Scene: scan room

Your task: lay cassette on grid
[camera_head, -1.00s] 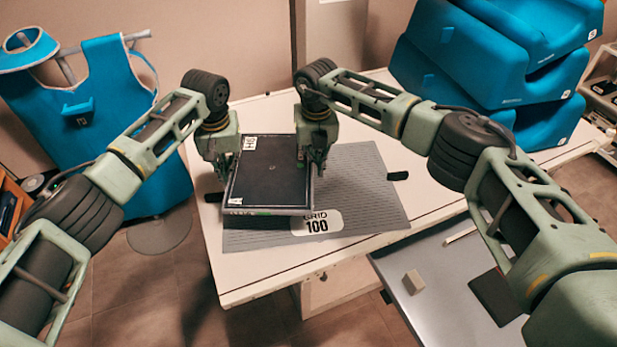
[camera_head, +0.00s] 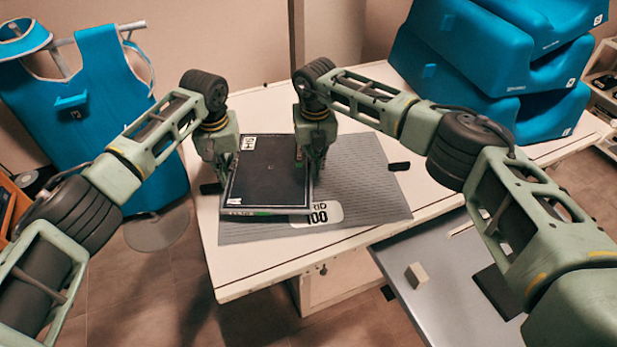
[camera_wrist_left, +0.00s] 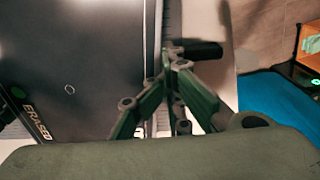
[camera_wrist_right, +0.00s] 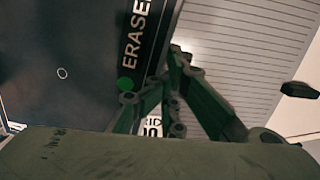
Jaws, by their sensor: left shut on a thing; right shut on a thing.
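The cassette (camera_head: 268,180) is a flat black panel with a pale edge and small white labels. It lies roughly level over the left part of the grey grid (camera_head: 365,185); I cannot tell whether it touches the grid. My left gripper (camera_head: 226,168) is shut on its left edge, my right gripper (camera_head: 313,170) on its right edge. The left wrist view shows the cassette (camera_wrist_left: 75,50) with "ERASED" and a green dot beside the fingers (camera_wrist_left: 165,85). The right wrist view shows the cassette (camera_wrist_right: 60,65) and bare grid (camera_wrist_right: 245,45). The "GRID 100" label is partly covered.
The white table (camera_head: 255,278) has dark tabs beside the grid, one at its right (camera_head: 399,166). A lower grey surface (camera_head: 425,300) holds a small beige block (camera_head: 416,275). Blue foam blocks (camera_head: 490,60) stand at the back right. A blue apron (camera_head: 105,110) hangs at left.

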